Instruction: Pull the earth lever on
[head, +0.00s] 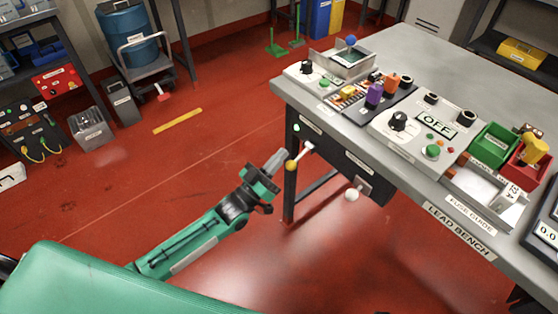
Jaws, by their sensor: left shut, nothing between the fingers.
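Two levers stick out from the front of the lead bench (460,235). One has a yellow knob (291,166) on a metal rod, below a small label near the bench's left corner. The other has a white knob (352,195) at a plate on the dark front panel (345,165). The labels are too small to read, so I cannot tell which one is the earth lever. My left gripper (279,159) is shut and empty, just left of the yellow knob. I cannot tell whether it touches the knob. My right gripper is not in view.
The bench top carries switch boxes, an OFF display (437,123), a green bin (493,144) and a red bin (527,166). A bench leg (290,195) stands behind the levers. Red floor left of the bench is mostly clear. A blue drum (127,35) stands at the back left.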

